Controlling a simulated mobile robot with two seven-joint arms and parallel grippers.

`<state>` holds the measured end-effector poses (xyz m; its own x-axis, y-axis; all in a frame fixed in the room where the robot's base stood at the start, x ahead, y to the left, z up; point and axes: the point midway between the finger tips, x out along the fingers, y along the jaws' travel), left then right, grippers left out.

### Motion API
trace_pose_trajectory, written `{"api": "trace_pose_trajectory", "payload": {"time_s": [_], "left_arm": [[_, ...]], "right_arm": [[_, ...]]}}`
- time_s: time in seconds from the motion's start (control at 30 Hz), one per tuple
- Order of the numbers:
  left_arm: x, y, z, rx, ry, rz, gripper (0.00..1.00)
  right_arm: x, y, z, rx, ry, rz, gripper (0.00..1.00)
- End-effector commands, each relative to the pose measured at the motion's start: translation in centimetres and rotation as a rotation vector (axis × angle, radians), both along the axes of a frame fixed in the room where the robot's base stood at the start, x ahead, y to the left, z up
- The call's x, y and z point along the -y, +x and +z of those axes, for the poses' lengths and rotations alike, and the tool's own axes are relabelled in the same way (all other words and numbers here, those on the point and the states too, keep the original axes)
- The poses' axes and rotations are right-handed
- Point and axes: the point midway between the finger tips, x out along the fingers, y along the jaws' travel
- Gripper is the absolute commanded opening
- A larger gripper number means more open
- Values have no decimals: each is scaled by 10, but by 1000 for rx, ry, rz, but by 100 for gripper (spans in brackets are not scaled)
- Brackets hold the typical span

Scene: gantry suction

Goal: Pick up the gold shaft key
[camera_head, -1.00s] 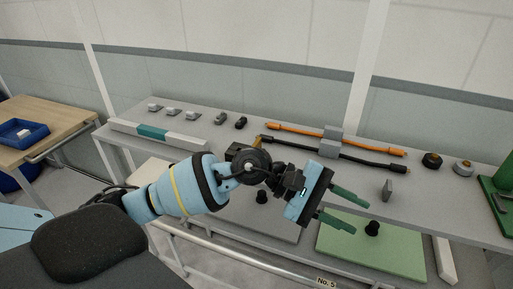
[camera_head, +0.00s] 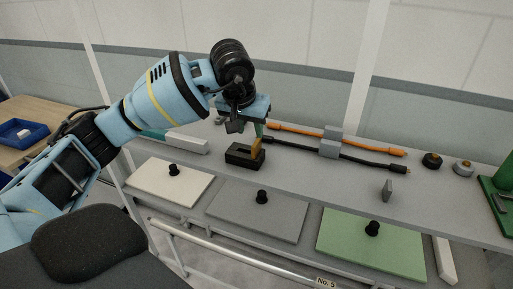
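The gold shaft key (camera_head: 256,148) stands upright at a dark block (camera_head: 243,157) on the grey bench. My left gripper (camera_head: 259,132) points down right above the key, with a green finger close to or touching its top. The other finger is largely hidden, so I cannot tell whether the fingers are closed on the key. My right gripper is not in view.
An orange rod (camera_head: 292,130) and a black rod (camera_head: 367,161) lie behind, joined by a grey block (camera_head: 330,143). White (camera_head: 150,185), grey (camera_head: 285,212) and green (camera_head: 345,238) panels with black knobs lie in front. A grey plate (camera_head: 387,190) stands on the bench.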

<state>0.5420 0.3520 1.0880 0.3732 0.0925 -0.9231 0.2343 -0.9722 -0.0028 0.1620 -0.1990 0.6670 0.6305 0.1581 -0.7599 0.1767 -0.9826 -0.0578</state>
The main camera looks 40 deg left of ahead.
Motion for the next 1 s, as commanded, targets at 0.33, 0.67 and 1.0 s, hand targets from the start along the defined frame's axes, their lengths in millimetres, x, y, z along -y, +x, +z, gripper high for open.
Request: {"api": "trace_pose_trajectory", "payload": {"time_s": [0.33,0.67,1.0], "left_arm": [[0,8,-20,-2,-2,-1,36],[3,26,-57,-3,-3,0,36],[2,29,-64,-1,-2,-1,36]], "right_arm": [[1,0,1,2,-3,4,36],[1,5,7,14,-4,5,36],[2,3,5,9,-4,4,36]]}}
